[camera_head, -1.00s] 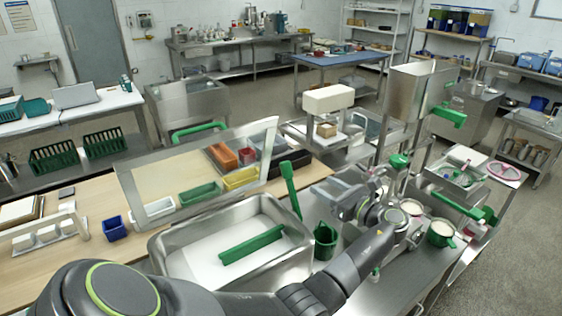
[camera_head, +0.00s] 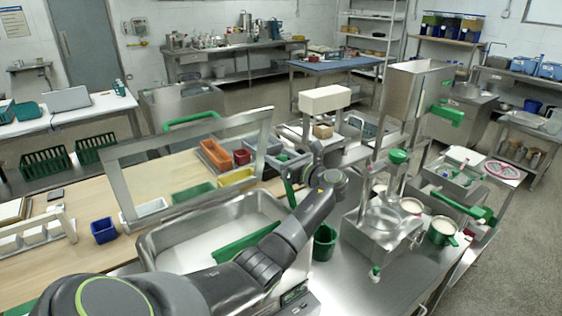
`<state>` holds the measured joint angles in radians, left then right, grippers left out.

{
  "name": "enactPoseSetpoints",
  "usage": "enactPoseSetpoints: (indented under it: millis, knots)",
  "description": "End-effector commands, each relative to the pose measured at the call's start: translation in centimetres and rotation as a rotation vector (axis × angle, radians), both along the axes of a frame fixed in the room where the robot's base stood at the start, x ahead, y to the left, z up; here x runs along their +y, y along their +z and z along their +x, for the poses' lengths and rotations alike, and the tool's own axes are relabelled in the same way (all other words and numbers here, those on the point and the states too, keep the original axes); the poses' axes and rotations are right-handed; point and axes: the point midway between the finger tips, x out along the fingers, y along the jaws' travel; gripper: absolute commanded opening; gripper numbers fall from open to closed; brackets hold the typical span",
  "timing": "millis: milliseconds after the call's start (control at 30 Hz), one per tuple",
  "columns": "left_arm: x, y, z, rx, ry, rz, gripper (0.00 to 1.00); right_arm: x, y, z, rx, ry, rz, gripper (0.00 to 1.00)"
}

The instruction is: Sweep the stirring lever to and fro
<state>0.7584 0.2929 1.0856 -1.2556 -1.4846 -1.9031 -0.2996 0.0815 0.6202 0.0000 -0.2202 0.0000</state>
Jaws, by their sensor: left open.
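The green stirring lever (camera_head: 290,193) stands at the back right corner of the steel basin (camera_head: 160,258), partly hidden behind my left arm. A green bar (camera_head: 232,247) lies across the basin's white floor and seems part of the stirrer; my forearm covers its right end. My left gripper (camera_head: 297,167) is open at the upper part of the lever. Whether its fingers touch or surround the lever cannot be told. My right gripper is out of view.
The steel mill (camera_head: 385,222) with a green knob stands to the right of my left arm. A green cup (camera_head: 324,243) stands between basin and mill. A framed clear panel (camera_head: 185,165) rises behind the basin. A green pot (camera_head: 442,232) stands right of the mill.

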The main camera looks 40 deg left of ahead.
Motion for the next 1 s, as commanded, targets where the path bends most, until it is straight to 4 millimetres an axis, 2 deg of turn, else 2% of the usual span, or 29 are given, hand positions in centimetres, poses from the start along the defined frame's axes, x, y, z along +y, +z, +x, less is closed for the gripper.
enactPoseSetpoints:
  millis: [200, 600, 1000]
  knots:
    - [0.01, 0.03, 0.01, 0.0, 0.0, 0.0, 0.53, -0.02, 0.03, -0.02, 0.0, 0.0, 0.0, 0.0]
    - [-0.01, -0.01, 0.01, 0.0, -0.001, -0.001, 0.01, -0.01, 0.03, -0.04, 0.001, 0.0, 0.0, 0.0]
    - [-0.85, 0.13, -0.24, -0.011, 0.0, 0.046, 0.0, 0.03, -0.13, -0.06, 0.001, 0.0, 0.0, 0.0]
